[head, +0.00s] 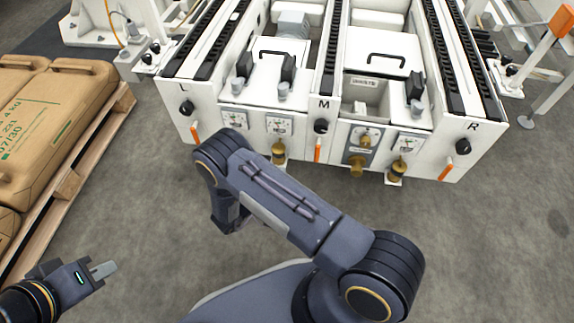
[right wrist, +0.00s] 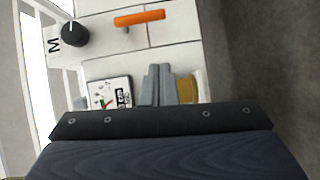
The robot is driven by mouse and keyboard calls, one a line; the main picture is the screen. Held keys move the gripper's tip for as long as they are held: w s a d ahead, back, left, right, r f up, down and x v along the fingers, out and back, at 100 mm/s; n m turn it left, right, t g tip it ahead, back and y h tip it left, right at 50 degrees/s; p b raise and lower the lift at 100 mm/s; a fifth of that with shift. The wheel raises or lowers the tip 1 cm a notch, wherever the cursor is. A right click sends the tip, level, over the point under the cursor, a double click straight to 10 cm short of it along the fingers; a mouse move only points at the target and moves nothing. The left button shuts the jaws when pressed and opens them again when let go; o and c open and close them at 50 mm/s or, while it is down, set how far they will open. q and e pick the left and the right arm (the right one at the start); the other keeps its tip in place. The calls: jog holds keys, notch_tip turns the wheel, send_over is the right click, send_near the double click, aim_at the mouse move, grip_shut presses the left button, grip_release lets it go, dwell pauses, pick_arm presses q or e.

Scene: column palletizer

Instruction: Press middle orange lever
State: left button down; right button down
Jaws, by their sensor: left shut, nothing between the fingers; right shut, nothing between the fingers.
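The white machine front (head: 345,140) carries three orange levers marked L, M and R. The middle orange lever (head: 317,150) hangs below the black M knob (head: 321,126). In the right wrist view the lever (right wrist: 140,18) lies across the top, beside the M knob (right wrist: 75,34). My right gripper (right wrist: 162,68) is shut and empty, its fingertips apart from the lever in the picture. In the head view my right arm hides this gripper. My left gripper (head: 108,269) is shut and empty over the floor at lower left.
The left orange lever (head: 194,132) and right orange lever (head: 446,172) flank the middle one. A gauge (right wrist: 110,93) and brass fitting (right wrist: 187,88) sit beside my right fingers. Brown sacks (head: 45,125) on a wooden pallet (head: 75,180) stand left. Floor between is clear.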

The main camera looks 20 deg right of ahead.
jog(key=shift+v, duration=1.6)
